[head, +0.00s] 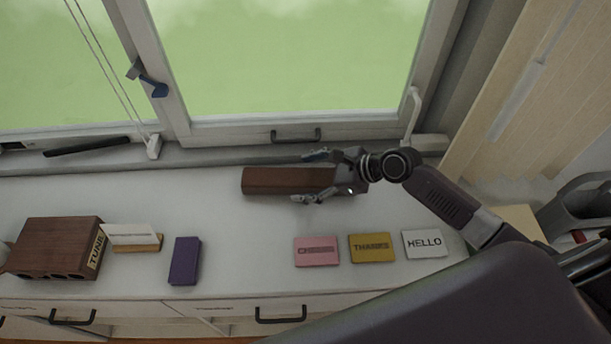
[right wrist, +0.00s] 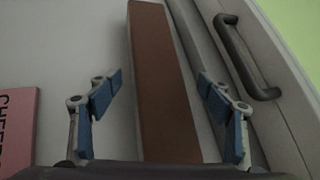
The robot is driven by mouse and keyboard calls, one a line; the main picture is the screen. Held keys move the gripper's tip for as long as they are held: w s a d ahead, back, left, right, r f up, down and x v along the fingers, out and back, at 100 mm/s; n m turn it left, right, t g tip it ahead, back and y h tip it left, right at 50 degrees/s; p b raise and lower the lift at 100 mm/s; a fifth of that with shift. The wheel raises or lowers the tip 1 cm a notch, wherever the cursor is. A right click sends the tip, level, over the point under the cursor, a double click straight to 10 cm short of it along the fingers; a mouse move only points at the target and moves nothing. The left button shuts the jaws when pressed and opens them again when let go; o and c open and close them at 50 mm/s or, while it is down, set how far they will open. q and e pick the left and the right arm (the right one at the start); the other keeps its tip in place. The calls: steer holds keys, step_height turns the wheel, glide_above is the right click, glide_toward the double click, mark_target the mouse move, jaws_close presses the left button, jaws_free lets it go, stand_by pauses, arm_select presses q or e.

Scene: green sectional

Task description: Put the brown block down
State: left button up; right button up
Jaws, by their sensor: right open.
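The brown block (head: 288,180) is a long, dark brown bar lying on the white counter (head: 225,230) near the window. My right gripper (head: 318,177) is at the block's right end, with one finger on each side of it. In the right wrist view the block (right wrist: 160,75) runs lengthwise between the two blue fingertips (right wrist: 158,88). A gap shows on each side, so the gripper is open and not touching the block's sides there. The block's near end is hidden behind the gripper body. My left gripper is not in view.
Pink (head: 317,251), yellow (head: 371,248) and white HELLO (head: 424,243) cards lie in front of the block. A purple box (head: 185,261), a small card holder (head: 137,238) and a brown holed block (head: 56,248) stand at left. The window frame (head: 290,130) borders the back.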

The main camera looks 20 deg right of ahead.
steer(key=b+v, duration=0.1)
steer(key=v, duration=1.1)
steer(key=shift+b, duration=0.3)
steer(key=shift+s+a, duration=0.1)
